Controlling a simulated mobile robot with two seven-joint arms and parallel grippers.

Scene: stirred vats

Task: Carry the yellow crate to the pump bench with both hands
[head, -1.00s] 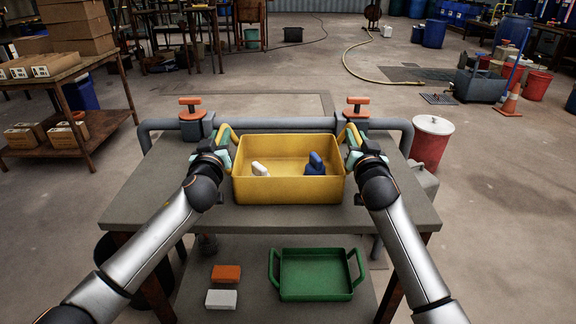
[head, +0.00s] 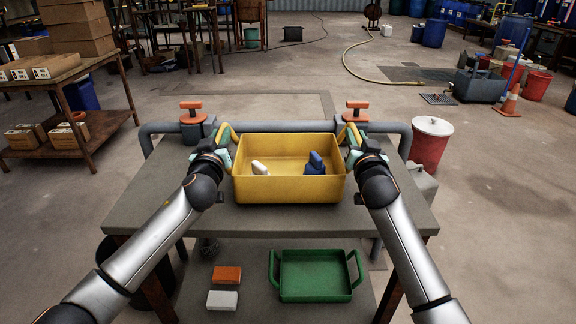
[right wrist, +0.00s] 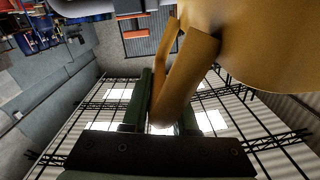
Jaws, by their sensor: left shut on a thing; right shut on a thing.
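The yellow crate (head: 290,190) is upright over the top of the grey bench (head: 160,195), with a white item (head: 260,168) and a blue item (head: 315,164) inside. I cannot tell whether its base touches the bench top. My left gripper (head: 225,147) is shut on the crate's left handle. My right gripper (head: 350,147) is shut on its right handle. In the right wrist view the yellow handle (right wrist: 172,85) passes between the green fingers of my right gripper (right wrist: 160,112), and the crate wall (right wrist: 265,45) fills the upper right.
A grey pipe (head: 275,125) with two orange-handled valves (head: 191,108) (head: 357,108) runs along the bench's far edge. A green tray (head: 316,275), an orange block (head: 227,274) and a white block (head: 222,300) lie on the lower shelf. A red drum (head: 431,142) stands right of the bench.

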